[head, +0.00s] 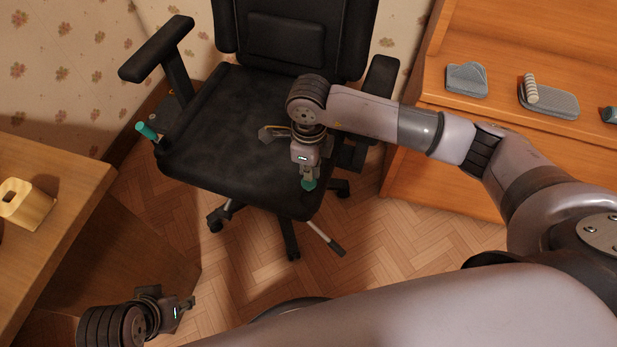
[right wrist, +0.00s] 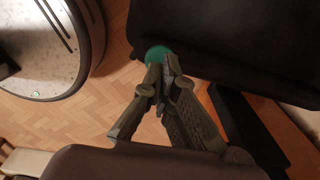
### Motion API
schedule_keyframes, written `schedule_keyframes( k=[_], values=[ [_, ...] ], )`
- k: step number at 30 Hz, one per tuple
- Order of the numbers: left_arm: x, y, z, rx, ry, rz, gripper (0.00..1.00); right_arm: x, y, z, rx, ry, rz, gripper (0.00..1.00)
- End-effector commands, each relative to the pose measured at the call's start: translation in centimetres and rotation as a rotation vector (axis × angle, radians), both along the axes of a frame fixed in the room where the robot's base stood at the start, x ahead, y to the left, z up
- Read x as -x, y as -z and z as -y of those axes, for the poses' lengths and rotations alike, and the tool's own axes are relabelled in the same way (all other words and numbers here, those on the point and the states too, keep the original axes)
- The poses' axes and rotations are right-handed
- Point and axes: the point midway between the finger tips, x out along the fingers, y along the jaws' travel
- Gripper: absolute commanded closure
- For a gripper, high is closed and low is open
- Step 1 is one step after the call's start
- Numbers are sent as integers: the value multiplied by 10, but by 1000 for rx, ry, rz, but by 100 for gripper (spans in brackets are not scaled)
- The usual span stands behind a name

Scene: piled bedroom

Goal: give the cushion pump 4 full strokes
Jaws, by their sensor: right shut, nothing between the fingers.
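A black office chair (head: 225,130) stands in the middle of the head view. A round green knob (head: 309,185), apparently the cushion pump, shows at the right front edge of its seat. My right gripper (head: 307,174) points down right above the knob, its fingers shut and empty. In the right wrist view the green knob (right wrist: 158,53) shows just beyond the closed fingertips (right wrist: 160,66), partly hidden by them; I cannot tell if they touch. My left gripper (head: 188,306) is low at the left, away from the chair; its finger opening is unclear.
A teal-tipped lever (head: 147,131) sticks out at the seat's left. A wooden desk (head: 60,165) with a yellow block (head: 27,204) stands left. A wooden desk (head: 500,45) with grey items stands right. Wooden floor (head: 240,275) is open in front of the chair.

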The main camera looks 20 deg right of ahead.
Motion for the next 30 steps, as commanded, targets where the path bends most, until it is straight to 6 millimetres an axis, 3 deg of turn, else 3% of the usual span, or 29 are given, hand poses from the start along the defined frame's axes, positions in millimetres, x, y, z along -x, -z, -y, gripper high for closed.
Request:
schedule_keyframes(
  k=[16, 30],
  values=[
    [0, 1, 0, 0, 0, 1, 60, 0, 2, 0, 0, 1, 0, 100],
    [0, 16, 0, 0, 0, 1, 60, 0, 19, 0, 1, 1, -1, 100]
  ],
)
